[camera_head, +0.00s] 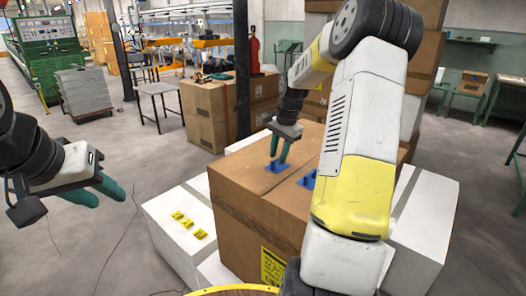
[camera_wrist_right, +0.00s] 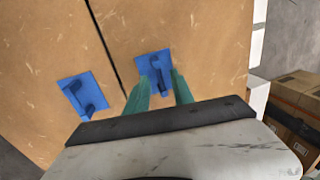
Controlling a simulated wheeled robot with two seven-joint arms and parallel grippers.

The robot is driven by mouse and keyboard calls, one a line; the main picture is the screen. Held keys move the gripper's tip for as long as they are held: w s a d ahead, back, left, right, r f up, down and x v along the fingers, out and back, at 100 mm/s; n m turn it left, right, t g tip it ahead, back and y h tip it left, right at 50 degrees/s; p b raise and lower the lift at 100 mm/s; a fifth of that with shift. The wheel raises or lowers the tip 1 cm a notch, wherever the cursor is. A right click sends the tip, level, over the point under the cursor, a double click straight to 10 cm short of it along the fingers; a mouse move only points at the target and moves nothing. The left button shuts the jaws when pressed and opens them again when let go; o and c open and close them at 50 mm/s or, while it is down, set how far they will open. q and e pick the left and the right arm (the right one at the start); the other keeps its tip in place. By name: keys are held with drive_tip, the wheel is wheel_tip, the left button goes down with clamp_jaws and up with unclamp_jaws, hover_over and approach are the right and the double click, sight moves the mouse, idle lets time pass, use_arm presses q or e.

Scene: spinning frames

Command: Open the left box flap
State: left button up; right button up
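The brown cardboard box (camera_head: 238,199) stands in the middle with its top flaps lying flat. Two blue handles sit on top: the left handle (camera_head: 268,168) and the right handle (camera_head: 308,181), partly hidden by my right arm. My right gripper (camera_head: 278,162) points down at the left handle. In the right wrist view its teal fingers (camera_wrist_right: 160,85) are apart, with that blue handle (camera_wrist_right: 150,62) just beyond and between the tips; contact is unclear. The other handle (camera_wrist_right: 82,94) lies across the dark seam. My left gripper (camera_head: 112,196) is empty and open, left of the box.
White boxes (camera_head: 165,222) surround the brown box, one with yellow labels (camera_head: 181,215) on top. Stacked cartons (camera_head: 205,112) and a dark post (camera_head: 242,70) stand behind.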

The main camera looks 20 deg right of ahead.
clamp_jaws()
idle(1.4)
